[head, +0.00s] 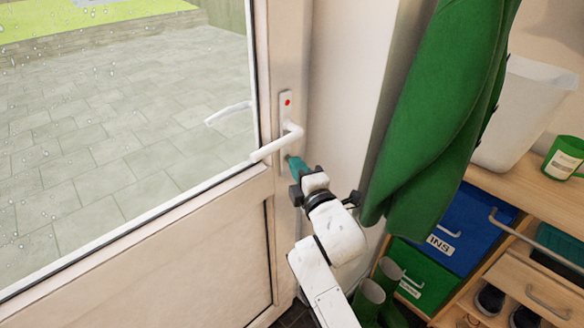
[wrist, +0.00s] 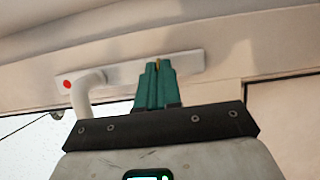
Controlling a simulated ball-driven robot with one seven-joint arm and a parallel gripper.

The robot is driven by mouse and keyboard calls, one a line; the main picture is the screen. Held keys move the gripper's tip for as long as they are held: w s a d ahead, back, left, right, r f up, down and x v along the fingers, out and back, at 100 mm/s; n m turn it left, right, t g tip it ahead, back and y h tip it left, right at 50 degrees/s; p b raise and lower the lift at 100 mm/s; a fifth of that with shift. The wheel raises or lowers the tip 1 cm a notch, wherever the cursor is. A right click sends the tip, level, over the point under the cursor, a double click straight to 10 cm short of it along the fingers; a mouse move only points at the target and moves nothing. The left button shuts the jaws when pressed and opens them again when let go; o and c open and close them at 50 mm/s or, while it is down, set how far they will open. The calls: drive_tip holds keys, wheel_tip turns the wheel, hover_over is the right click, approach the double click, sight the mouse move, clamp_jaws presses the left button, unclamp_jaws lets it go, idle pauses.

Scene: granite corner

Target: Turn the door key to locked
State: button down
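The white door (head: 190,240) has a glass pane and a pale lock plate (head: 286,108) with a red dot near its top. A white lever handle (head: 280,143) sticks out from the plate. My gripper (head: 290,160) is at the plate just below the handle, its teal fingers pointing at the door. The rest of the key is hidden by the fingers.
A green coat (head: 440,120) hangs close to the right of my arm. A shelf unit with blue (head: 462,225) and green (head: 422,275) boxes stands at the right, bearing a white bin (head: 522,115) and a green mug (head: 565,157). Green boots (head: 370,300) stand below the coat.

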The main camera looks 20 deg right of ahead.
drive_tip(key=shift+r+p, duration=0.35)
drive_tip(key=shift+p, duration=0.05)
drive_tip(key=shift+r+m+p, duration=0.15)
drive_tip(key=shift+m+p, duration=0.45)
drive_tip(key=shift+p, duration=0.1)
drive_tip(key=m+p, duration=0.1)
drive_tip(key=m+g+p, duration=0.1)
drive_tip(key=p, duration=0.1)
drive_tip(key=shift+r, duration=0.3)
drive_tip(key=m+g+p, duration=0.1)
drive_tip(key=m+p, duration=0.1)
drive_tip(key=p, duration=0.1)
drive_tip(key=m+g+y+p, duration=0.1)
drive_tip(key=m+p, duration=0.1)
drive_tip(key=p, duration=0.2)
drive_tip(key=shift+w+d+r+y, duration=0.1)
drive_tip(key=shift+w+y, duration=0.05)
drive_tip(key=shift+y, duration=0.15)
drive_tip(key=m+g+y+p, duration=0.1)
drive_tip(key=m+p, duration=0.1)
drive_tip(key=m, duration=0.1)
drive_tip(key=shift+d+y, duration=0.15)
drive_tip(key=shift+y, duration=0.15)
drive_tip(key=shift+f+m+g+y, duration=0.15)
drive_tip(key=shift+m+g+y, duration=0.25)
drive_tip(key=shift+m, duration=0.4)
drive_tip(key=shift+f+m+g+y, duration=0.15)
drive_tip(key=shift+m+g+y, duration=0.15)
drive_tip(key=shift+m+y, duration=0.35)
drive_tip(key=shift+m, duration=0.25)
